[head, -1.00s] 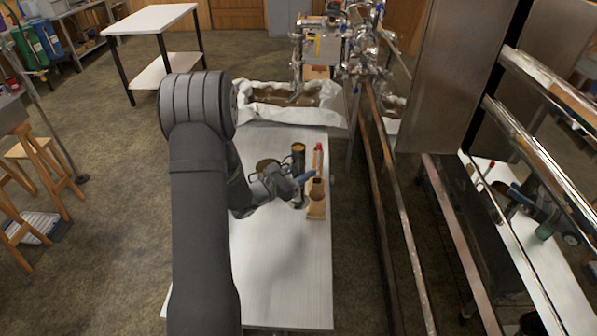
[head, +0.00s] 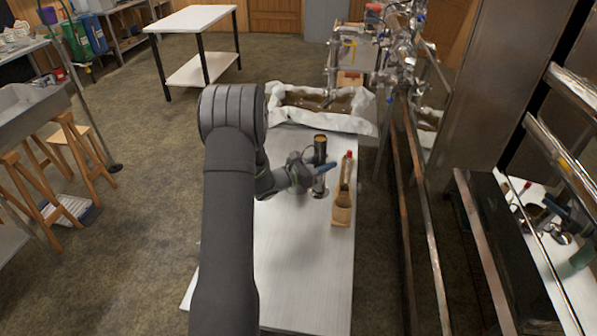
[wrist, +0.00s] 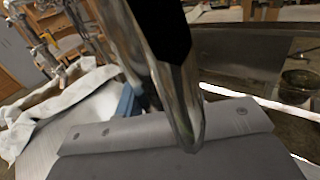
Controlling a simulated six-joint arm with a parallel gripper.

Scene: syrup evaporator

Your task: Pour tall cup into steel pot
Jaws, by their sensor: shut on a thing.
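The tall cup (head: 320,150) is a narrow, shiny cylinder with a golden-brown opening at its top, near the middle of the head view. My gripper (head: 322,173) is shut on its side, and the cup looks upright. The cup seems slightly above the white table, but the gap is not clear. I cannot make out the steel pot in the head view; my forearm and wrist cover the table to the cup's left.
A wooden piece (head: 342,208) and a red-topped item (head: 348,168) are just right of the cup. A cloth-lined trough (head: 350,118) is behind the table (head: 310,265). Metal rails (head: 418,200) run along the right. The table's front part is clear.

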